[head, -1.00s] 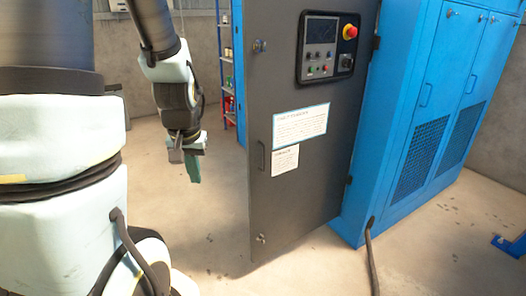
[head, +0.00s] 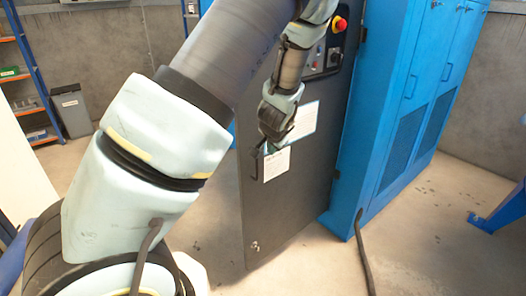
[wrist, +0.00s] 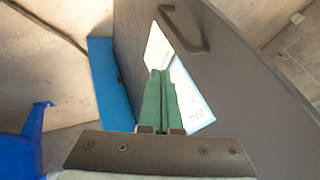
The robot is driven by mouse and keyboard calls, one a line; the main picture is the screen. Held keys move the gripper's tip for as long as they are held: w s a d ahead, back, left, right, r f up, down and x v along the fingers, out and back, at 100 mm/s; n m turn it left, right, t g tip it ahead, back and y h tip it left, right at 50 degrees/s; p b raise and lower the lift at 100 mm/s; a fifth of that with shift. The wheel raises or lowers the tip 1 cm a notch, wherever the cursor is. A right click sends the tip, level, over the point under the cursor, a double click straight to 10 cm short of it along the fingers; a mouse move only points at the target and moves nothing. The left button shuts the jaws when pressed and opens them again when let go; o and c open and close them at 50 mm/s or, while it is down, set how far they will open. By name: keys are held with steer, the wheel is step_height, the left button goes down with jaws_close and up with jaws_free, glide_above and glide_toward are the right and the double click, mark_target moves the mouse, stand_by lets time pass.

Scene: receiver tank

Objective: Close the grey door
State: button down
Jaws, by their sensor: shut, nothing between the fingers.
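The grey door (head: 285,205) stands open, swung out from the blue cabinet (head: 385,120) on its right. It carries a control panel with a red knob (head: 340,23), two white labels (head: 277,164) and a dark handle near its left edge. In the wrist view the door (wrist: 235,75) fills the middle and right, with its handle (wrist: 186,30) at the top. My gripper (wrist: 160,78) is shut and empty, its green fingers pointing at the labels. In the head view my gripper (head: 268,146) is in front of the door beside the handle; whether it touches is unclear.
A blue shelf rack (head: 30,70) and a grey bin (head: 72,110) stand at the far left. A dark cable (head: 362,255) runs over the floor from the cabinet base. A blue stand (head: 497,222) is at the right. The floor before the door is clear.

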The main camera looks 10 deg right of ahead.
mark_target(262, 156)
steer(key=w+f+p, duration=0.1)
steer(key=w, duration=0.1)
steer(key=w+f+p, duration=0.1)
steer(key=w+f, duration=0.1)
steer(key=w+f+p, duration=0.1)
steer(key=w+f, duration=0.1)
steer(key=shift+w+a+f, duration=0.15)
steer(key=shift+w+a, duration=0.15)
steer(key=shift+a, duration=0.05)
steer(key=shift+w+a+f+p, duration=0.2)
steer(key=shift+w+p, duration=0.1)
steer(key=shift+w, duration=0.2)
steer(key=shift+r, duration=0.1)
